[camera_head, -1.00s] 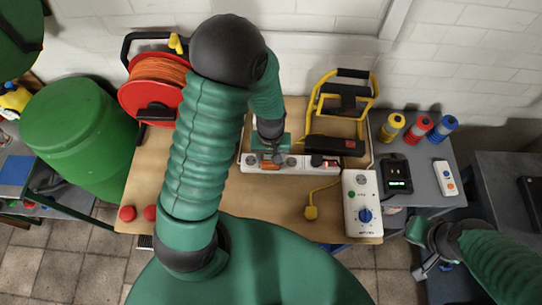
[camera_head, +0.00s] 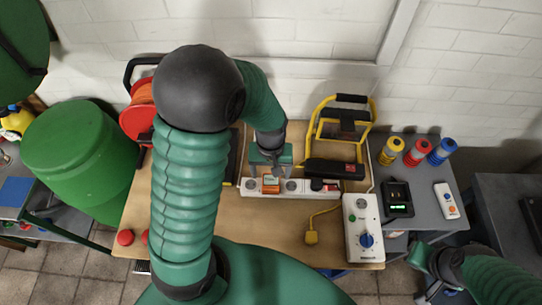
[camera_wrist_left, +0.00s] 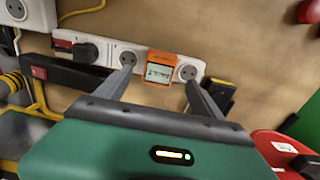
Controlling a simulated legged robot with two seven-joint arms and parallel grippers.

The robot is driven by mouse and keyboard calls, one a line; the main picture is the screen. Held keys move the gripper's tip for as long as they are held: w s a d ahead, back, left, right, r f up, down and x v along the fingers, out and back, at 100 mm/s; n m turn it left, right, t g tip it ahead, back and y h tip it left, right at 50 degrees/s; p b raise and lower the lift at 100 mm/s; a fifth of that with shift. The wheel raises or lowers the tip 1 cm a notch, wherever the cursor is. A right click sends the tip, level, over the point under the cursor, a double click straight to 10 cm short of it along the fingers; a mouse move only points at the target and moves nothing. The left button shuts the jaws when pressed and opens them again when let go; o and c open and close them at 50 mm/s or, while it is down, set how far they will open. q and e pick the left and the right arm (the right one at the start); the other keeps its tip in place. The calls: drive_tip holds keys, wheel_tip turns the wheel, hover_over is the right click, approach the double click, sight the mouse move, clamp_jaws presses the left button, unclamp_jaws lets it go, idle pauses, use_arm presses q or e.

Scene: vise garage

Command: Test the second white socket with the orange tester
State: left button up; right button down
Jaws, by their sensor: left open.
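The orange tester (camera_head: 270,184) sits on the white socket strip (camera_head: 262,193), over one socket position. In the left wrist view the tester (camera_wrist_left: 160,68) shows its small display, with one bare round socket (camera_wrist_left: 128,58) on its left and another (camera_wrist_left: 187,72) on its right. The tester's pins are hidden. My left gripper (camera_head: 268,170) is open just behind the tester in the head view. In the wrist view its fingers (camera_wrist_left: 158,82) are spread wide to either side of the tester, apart from it. My right gripper (camera_head: 430,288) is low at the right, its jaws unclear.
A black plug (camera_head: 316,185) fills another socket of the strip. A yellow-framed lamp (camera_head: 345,125) stands behind. A white box with a blue knob (camera_head: 364,225), a yellow plug (camera_head: 311,238) and a red cable reel (camera_head: 137,118) are nearby.

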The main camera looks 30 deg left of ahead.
use_arm(q)
wheel_tip(320, 180, up, 10)
drive_tip(key=shift+f, duration=0.15)
idle(0.4)
drive_tip(key=s+d+f+m+t+b, duration=0.1)
drive_tip(key=s+d+f+m+t, duration=0.1)
drive_tip(key=s+d+f+m, duration=0.2)
drive_tip(key=shift+d+f+m+t, duration=0.25)
drive_tip(key=shift+f+m, duration=0.25)
drive_tip(key=shift+m, duration=0.7)
drive_tip(key=shift+w+a+f, duration=0.1)
drive_tip(key=shift+w+a, duration=0.05)
idle(0.9)
